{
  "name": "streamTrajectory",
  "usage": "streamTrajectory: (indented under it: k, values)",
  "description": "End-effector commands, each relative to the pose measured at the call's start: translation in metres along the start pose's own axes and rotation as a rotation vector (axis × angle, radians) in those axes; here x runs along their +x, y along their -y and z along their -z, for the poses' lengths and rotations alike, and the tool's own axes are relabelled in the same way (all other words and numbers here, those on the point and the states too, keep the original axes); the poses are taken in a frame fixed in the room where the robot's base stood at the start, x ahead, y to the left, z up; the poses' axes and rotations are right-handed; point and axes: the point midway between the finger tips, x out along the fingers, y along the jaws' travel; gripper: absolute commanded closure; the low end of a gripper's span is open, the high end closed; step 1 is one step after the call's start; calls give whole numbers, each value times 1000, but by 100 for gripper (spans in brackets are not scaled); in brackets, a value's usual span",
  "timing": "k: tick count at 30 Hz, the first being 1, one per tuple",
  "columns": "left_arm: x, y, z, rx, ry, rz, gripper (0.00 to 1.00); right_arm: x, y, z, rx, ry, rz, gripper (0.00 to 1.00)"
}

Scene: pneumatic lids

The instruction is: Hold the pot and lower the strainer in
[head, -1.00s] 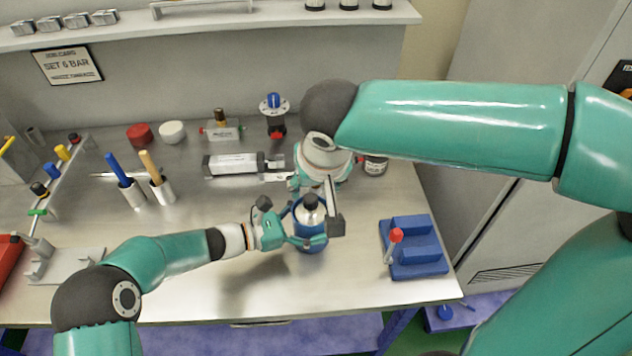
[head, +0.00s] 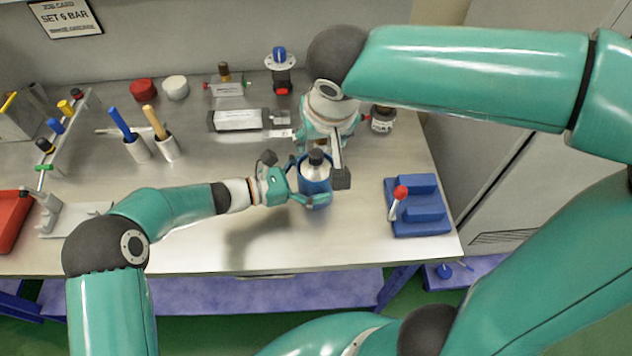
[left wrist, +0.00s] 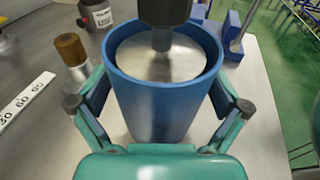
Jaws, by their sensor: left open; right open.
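The blue pot (head: 316,187) stands on the steel bench, and it fills the middle of the left wrist view (left wrist: 155,108). The strainer, a silver disc (left wrist: 160,58) with a dark knob (head: 316,156), sits inside the pot with the disc a little below the rim. My left gripper (head: 308,192) is open, with one finger on each side of the pot; I cannot tell whether they touch it. My right gripper (head: 320,160) is open and points down over the pot, around or beside the knob. My right wrist hides part of this area.
A blue stepped block (head: 418,210) with a red-knobbed lever (head: 399,194) stands to the right. A grey cylinder (head: 240,120) and a dark labelled jar (head: 382,119) stand behind the pot. Two tool cups (head: 152,149) stand left. The bench front is clear.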

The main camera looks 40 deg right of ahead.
Motion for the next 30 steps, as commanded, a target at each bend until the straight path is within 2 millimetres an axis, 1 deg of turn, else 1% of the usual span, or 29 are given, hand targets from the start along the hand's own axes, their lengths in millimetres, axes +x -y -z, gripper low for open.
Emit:
streamTrajectory:
  k: [4, 7, 11, 15, 18, 21, 25, 30]
  values:
    - [-9, -1, -1, 0, 1, -3, 0, 0, 0, 0, 0, 0, 0, 41]
    - [-22, -1, 0, -1, 1, -3, 0, 0, 0, 0, 0, 0, 0, 41]
    - [-47, -2, 0, -1, 1, -5, 0, 0, 0, 0, 0, 0, 0, 41]
    - [-76, -2, 1, -1, 1, -5, 0, 0, 0, 0, 0, 0, 0, 41]
    - [-94, -1, 1, -1, 0, -3, 0, 0, 0, 0, 0, 0, 0, 41]
    - [-108, -1, 1, -1, 0, -3, 0, 0, 0, 0, 0, 0, 0, 41]
    - [-117, -1, 2, -2, 0, -1, 0, 0, 0, 0, 0, 0, 0, 41]
    - [-120, 0, 2, -2, 0, 1, 0, 0, 0, 0, 0, 0, 0, 41]
